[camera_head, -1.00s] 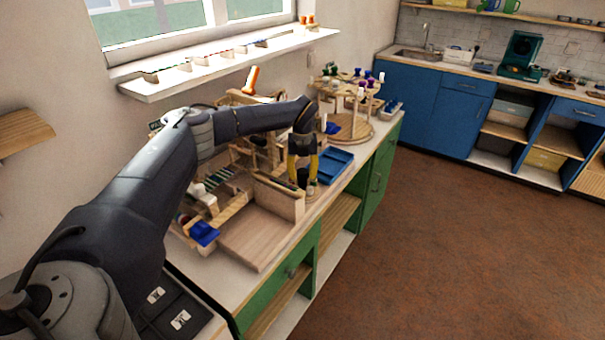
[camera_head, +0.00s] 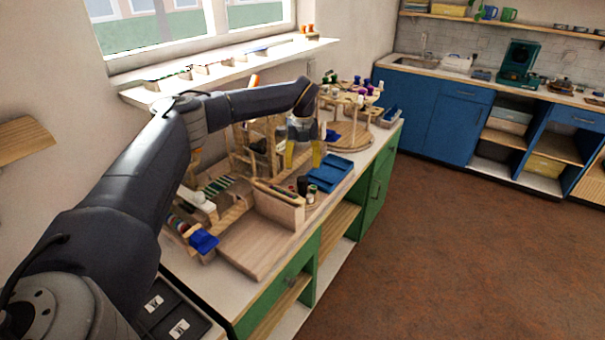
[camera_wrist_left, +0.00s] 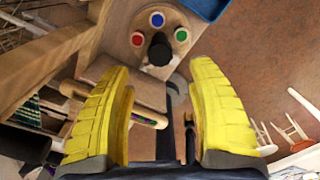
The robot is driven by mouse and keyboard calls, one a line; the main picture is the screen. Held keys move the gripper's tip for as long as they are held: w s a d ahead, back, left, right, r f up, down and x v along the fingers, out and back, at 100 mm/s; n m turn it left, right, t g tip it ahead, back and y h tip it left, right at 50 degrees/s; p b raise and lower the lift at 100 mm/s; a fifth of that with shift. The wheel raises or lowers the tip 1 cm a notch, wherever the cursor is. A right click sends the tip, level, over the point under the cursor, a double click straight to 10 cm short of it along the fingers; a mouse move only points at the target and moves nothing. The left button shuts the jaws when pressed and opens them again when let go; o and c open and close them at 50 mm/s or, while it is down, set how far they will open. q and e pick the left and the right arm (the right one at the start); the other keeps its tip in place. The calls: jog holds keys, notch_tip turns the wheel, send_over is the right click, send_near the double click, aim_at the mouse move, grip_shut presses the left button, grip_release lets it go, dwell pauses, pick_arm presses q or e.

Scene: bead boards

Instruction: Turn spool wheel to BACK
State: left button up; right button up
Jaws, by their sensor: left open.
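A small round wooden disc (camera_wrist_left: 138,18) with red, blue and green round tops and a black upright knob (camera_wrist_left: 158,50) shows in the left wrist view; it looks like the spool wheel. In the head view the black knob (camera_head: 302,186) stands on the worktop, just right of a wooden box. My left gripper (camera_head: 302,165) has yellow fingers pointing down, above the knob. The fingers are apart and empty; in the left wrist view the knob appears just beyond the gap between the fingertips (camera_wrist_left: 160,70). Any position marks on the wheel cannot be read. My right gripper is not in view.
The wooden box (camera_head: 275,210) stands beside the knob. A blue tray (camera_head: 345,165) lies behind it to the right. A tiered wooden stand (camera_head: 347,138) with coloured pieces is farther back. A wooden frame (camera_head: 243,150) rises left of the gripper. The floor on the right is clear.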

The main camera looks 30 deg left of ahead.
pick_arm(q)
jog(key=shift+r, duration=2.05)
jog(key=shift+f, duration=0.1)
